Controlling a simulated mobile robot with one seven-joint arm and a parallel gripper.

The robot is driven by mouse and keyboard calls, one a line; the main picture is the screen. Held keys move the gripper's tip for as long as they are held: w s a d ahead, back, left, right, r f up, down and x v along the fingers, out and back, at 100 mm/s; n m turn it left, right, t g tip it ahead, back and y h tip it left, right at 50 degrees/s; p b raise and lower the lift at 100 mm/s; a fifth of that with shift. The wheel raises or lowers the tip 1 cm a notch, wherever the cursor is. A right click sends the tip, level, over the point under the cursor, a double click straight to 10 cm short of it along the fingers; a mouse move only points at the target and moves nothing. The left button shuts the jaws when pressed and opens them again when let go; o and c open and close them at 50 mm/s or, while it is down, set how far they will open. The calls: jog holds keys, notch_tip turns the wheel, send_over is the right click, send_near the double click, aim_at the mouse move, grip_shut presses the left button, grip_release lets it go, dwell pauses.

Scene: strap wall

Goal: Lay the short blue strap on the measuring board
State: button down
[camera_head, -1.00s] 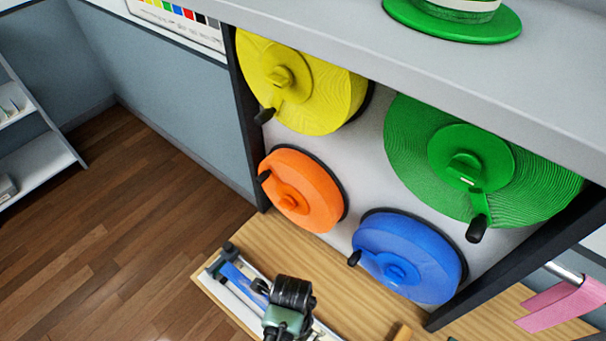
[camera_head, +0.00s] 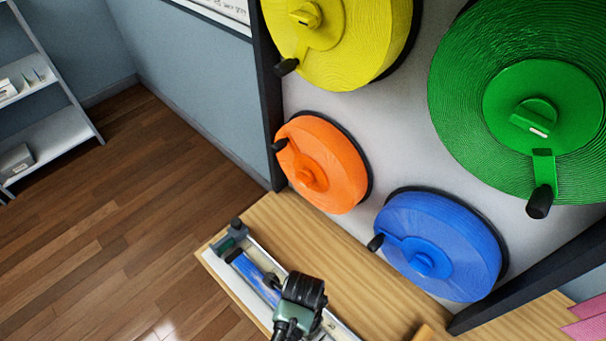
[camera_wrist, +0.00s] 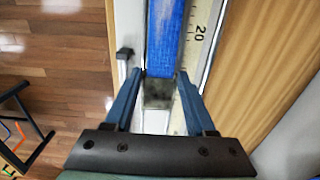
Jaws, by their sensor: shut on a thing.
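The short blue strap (camera_head: 254,277) lies lengthwise along the measuring board (camera_head: 231,284), a pale board with a metal rail at the left end of the wooden bench. In the wrist view the blue strap (camera_wrist: 165,40) runs straight beside the board's printed scale (camera_wrist: 199,33), near the mark 20. My gripper (camera_wrist: 160,78) is shut on the near end of the strap, with a blue finger on each side of it. In the head view my wrist hides that end. I cannot tell whether the held end touches the board.
Pink straps (camera_head: 588,318) hang at the right. A shelf (camera_head: 60,140) stands far left.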

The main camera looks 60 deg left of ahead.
jog(key=shift+f, duration=0.5)
jog(key=shift+c, duration=0.7)
grip_release()
notch_tip(320, 180, up, 13)
jog(key=b, duration=0.1)
jog(key=shift+s, duration=0.1)
